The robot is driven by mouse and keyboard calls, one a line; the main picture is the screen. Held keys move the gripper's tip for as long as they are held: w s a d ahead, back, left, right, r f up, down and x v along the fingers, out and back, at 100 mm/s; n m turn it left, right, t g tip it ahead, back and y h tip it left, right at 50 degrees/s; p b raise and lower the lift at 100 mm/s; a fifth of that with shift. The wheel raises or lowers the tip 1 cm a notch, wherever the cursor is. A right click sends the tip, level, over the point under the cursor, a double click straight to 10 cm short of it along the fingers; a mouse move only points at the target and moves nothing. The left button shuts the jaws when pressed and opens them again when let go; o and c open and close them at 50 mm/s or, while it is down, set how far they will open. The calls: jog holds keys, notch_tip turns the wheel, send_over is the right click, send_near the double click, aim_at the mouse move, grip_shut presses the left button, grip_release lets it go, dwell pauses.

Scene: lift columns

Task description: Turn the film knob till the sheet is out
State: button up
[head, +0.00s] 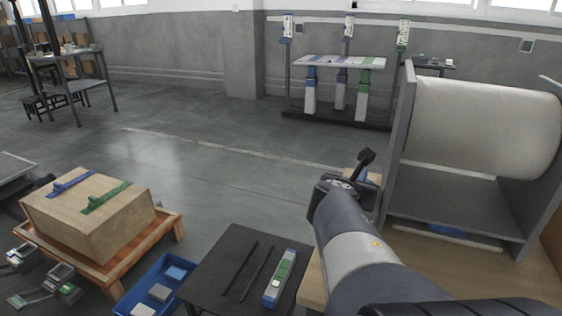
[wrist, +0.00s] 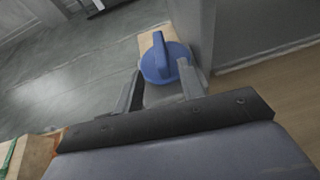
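The blue film knob (wrist: 178,52) is a round disc with a raised grip bar, in the upper middle of the wrist view. My gripper (wrist: 160,68) is open, with one finger on each side of the knob's bar and a gap visible to the bar. Whether the fingertips touch the disc cannot be told. In the head view my gripper (head: 362,160) is left of the grey stand, and mostly hides the knob. The white film roll (head: 485,130) lies across the stand. A pale strip (head: 440,235) shows low under the stand's shelf, beside something blue.
The stand's grey side panel (head: 402,140) rises right beside my gripper.

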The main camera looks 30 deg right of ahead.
aim_at(361, 177)
jog(key=b+x, duration=0.3)
jog(key=x, duration=0.6)
grip_shut()
